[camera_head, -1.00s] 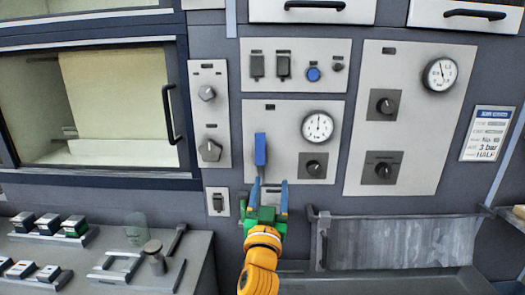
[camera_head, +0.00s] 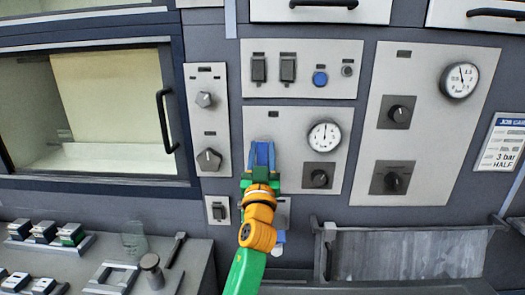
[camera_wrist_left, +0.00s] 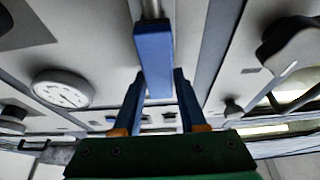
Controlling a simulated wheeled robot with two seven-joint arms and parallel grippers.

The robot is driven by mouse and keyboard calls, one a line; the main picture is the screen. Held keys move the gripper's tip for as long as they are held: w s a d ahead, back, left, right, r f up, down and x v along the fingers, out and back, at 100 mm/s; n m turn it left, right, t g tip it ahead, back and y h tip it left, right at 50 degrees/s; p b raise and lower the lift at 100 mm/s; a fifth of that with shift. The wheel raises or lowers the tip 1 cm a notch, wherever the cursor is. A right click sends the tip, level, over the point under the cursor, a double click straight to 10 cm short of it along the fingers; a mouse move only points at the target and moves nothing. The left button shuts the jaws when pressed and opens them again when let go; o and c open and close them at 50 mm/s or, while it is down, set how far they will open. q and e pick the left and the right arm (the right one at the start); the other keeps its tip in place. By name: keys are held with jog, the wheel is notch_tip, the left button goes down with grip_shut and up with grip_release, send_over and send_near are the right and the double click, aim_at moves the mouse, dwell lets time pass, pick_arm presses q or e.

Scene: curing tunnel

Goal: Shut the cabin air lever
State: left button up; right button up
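The blue cabin air lever (camera_head: 262,154) hangs pointing down on the light panel left of a round gauge. My left gripper (camera_head: 261,160) is up at the lever, its two blue fingers on either side of it. In the left wrist view the lever (camera_wrist_left: 154,58) shows as a blue bar. The left gripper (camera_wrist_left: 159,84) is open there, with its fingertips astride the bar's lower end. Whether either finger touches the bar cannot be told. The gripper and arm cover part of the panel below the lever. My right gripper is not in view.
The round gauge (camera_head: 324,136) and a black knob (camera_head: 319,178) are right of the lever. A panel with two knobs (camera_head: 209,160) is to its left. A metal trough (camera_head: 400,254) is at the lower right, and a bench with small blocks (camera_head: 43,230) is at the lower left.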

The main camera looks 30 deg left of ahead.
pick_arm(q)
grip_shut()
dwell(1.1)
